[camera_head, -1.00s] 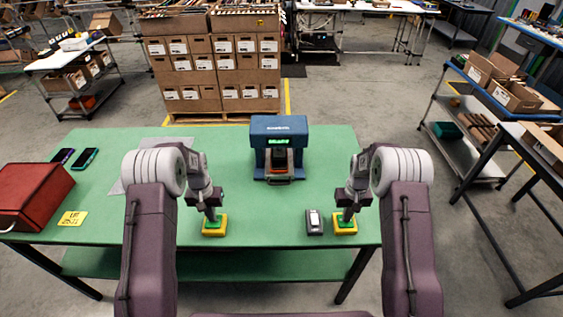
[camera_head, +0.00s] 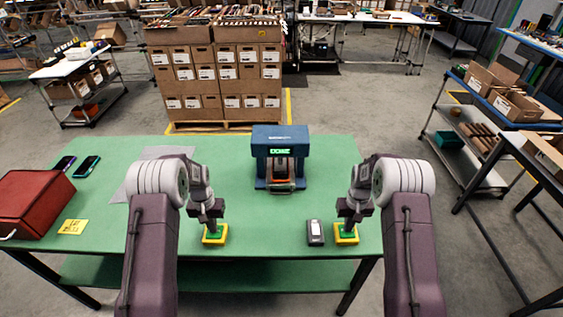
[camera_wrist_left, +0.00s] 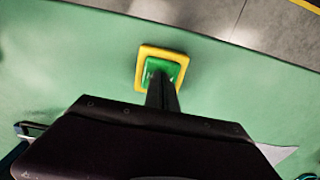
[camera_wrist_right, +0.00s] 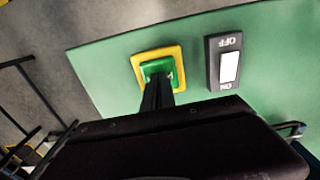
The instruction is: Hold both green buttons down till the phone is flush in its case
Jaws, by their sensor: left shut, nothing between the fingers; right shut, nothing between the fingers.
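The left green button (camera_head: 214,239) sits on a yellow base, and my left gripper (camera_head: 211,227) points down onto it, jaws shut and empty. The left wrist view shows the fingertips at this button (camera_wrist_left: 162,66). My right gripper (camera_head: 350,228) is likewise shut and empty, fingertips down at the right green button (camera_head: 346,238), also seen in the right wrist view (camera_wrist_right: 155,68). How far each button is pressed is hard to tell. The blue press (camera_head: 280,134) has a lit green display, its text too small to read surely. An orange-edged case (camera_head: 282,179) is inside; the phone's seating is unclear.
A switch box marked ON and OFF (camera_head: 315,232) stands just left of the right button. A red box (camera_head: 32,203), a yellow note (camera_head: 72,227) and two phones (camera_head: 86,167) lie at the left.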

